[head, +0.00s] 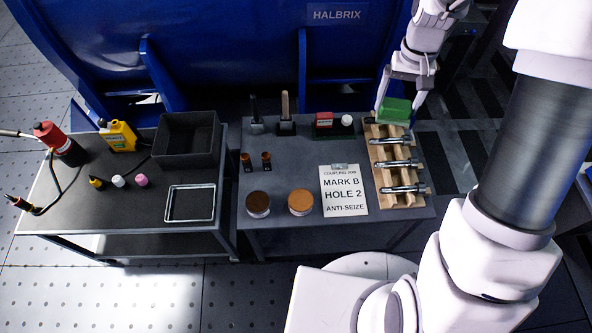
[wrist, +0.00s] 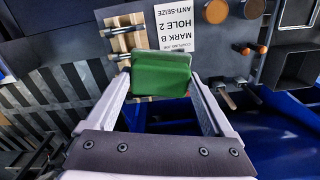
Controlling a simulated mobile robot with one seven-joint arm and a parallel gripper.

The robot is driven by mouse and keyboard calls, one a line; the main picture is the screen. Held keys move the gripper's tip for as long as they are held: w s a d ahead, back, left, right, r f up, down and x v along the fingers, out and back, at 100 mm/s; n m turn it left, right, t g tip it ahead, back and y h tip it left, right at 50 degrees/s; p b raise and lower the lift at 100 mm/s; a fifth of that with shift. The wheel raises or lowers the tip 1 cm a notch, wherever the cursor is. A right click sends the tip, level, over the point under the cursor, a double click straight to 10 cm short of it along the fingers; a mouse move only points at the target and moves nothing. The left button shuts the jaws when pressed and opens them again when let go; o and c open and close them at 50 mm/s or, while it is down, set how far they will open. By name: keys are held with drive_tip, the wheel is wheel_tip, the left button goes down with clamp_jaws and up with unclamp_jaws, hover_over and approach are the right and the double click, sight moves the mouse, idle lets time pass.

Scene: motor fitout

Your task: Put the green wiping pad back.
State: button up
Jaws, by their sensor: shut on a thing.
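The green wiping pad (head: 396,107) is a thick green block. My gripper (head: 398,112) is shut on it, one finger at each side, over the far end of the wooden rack (head: 404,201). In the wrist view the pad (wrist: 160,75) fills the space between the fingertips (wrist: 161,84) and covers part of the rack (wrist: 122,42). The pad looks held above the rack; the gap below it is hidden. I cannot tell which spot is the pad's own place.
Several metal bolts (head: 400,164) lie across the rack. Left of the pad stand a red block (head: 324,119) and a white-capped item (head: 347,120). A white job card (head: 344,190) and two round tins (head: 300,202) lie nearer. The blue machine (head: 240,60) rises behind the tables.

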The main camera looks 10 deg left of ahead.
drive_tip(key=w+a+f+n+b, duration=0.1)
drive_tip(key=w+a+f+b, duration=0.4)
drive_tip(key=a+f+b, duration=0.45)
drive_tip(key=w+a+f+n+b, duration=0.1)
drive_tip(key=w+a+f+b, duration=0.4)
drive_tip(key=a+f+b, duration=0.4)
drive_tip(key=w+a+f+n+b, duration=0.1)
drive_tip(key=w+a+f+b, duration=0.4)
drive_tip(key=a+f+b, duration=0.4)
drive_tip(key=s+d+f+b, duration=0.1)
drive_tip(key=s+f, duration=0.1)
drive_tip(key=s, duration=0.1)
drive_tip(key=s+d+f+b, duration=0.1)
drive_tip(key=s+d+f, duration=0.1)
drive_tip(key=s+f, duration=0.1)
drive_tip(key=s+d+f+b, duration=0.1)
drive_tip(key=s+f, duration=0.2)
drive_tip(key=s, duration=0.2)
drive_tip(key=shift+d, duration=0.15)
drive_tip(key=shift+f+b, duration=0.9)
drive_tip(key=shift+f, duration=0.95)
